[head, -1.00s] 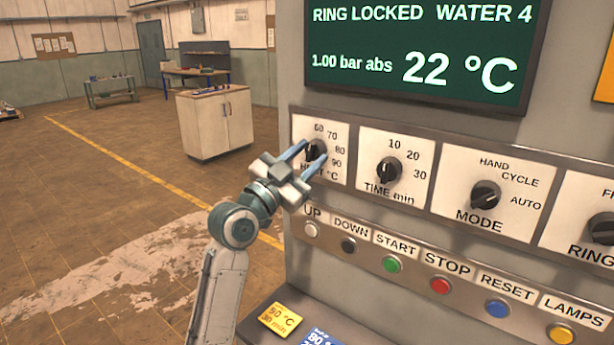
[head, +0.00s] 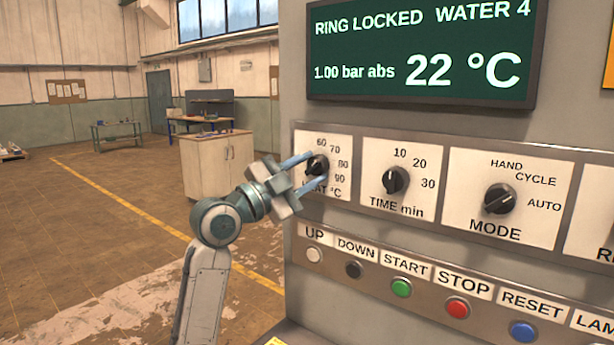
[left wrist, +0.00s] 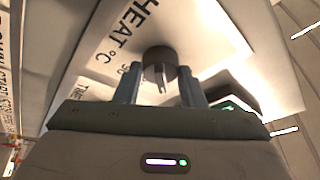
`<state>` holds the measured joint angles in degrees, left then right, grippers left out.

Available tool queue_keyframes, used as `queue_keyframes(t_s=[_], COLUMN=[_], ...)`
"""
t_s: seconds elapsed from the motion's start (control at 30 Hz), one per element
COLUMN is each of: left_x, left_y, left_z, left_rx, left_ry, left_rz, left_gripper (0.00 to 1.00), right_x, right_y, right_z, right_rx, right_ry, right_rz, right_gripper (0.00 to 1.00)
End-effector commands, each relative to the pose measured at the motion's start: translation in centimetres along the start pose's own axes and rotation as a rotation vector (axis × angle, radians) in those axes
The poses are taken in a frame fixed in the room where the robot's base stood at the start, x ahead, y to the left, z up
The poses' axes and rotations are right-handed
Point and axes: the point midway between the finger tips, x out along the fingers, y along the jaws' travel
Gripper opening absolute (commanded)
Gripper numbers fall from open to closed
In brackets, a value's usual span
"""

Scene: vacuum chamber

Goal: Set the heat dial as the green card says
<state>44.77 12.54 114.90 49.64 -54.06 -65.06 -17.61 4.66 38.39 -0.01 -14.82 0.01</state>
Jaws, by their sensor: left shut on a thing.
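The heat dial (head: 317,165) is a black round knob on a white plate marked 60, 70, 80 and 90, at the left end of the dial row. My left gripper (head: 311,172) is shut on it, with one blue-grey finger on either side. The left wrist view shows the knob (left wrist: 160,62) between the two fingertips of my gripper (left wrist: 160,76). The fingers partly cover the plate, and I cannot tell which number the knob points at. No green card shows. My right gripper is not in view.
The time dial (head: 395,180) and mode dial (head: 499,199) sit to the right. A row of buttons, with a green start button (head: 401,288), runs below. The screen (head: 420,52) reads 22 °C. A pale cabinet (head: 212,167) stands behind; the floor left is open.

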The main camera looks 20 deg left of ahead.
Motion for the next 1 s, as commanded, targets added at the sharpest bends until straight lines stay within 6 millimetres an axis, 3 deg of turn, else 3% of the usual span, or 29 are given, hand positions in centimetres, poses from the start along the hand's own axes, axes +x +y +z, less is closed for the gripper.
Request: queue_keyframes(t_s=[0.27, 0.3, 0.4, 0.77, 1.0], left_x=[0.0, 0.0, 0.0, -0.4, -3.6], left_y=[0.1, 0.1, 0.1, 0.1, 0.2], left_z=[0.1, 0.1, 0.1, 0.1, 0.3], left_rx=[-0.001, -0.001, -0.001, -0.001, 0.004], left_ry=[-0.002, -0.002, -0.001, -0.002, -0.003], left_rz=[0.002, 0.002, 0.002, 0.000, 0.000], left_gripper=[0.13, 0.40, 0.58, 0.58, 0.58], right_x=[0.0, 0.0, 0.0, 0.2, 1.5], right_y=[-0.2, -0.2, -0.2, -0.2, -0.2], right_z=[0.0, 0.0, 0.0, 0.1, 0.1], right_rx=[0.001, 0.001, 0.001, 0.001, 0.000], right_ry=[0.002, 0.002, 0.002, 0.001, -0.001], right_rz=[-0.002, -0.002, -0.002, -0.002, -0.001], right_gripper=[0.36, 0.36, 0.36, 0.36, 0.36])
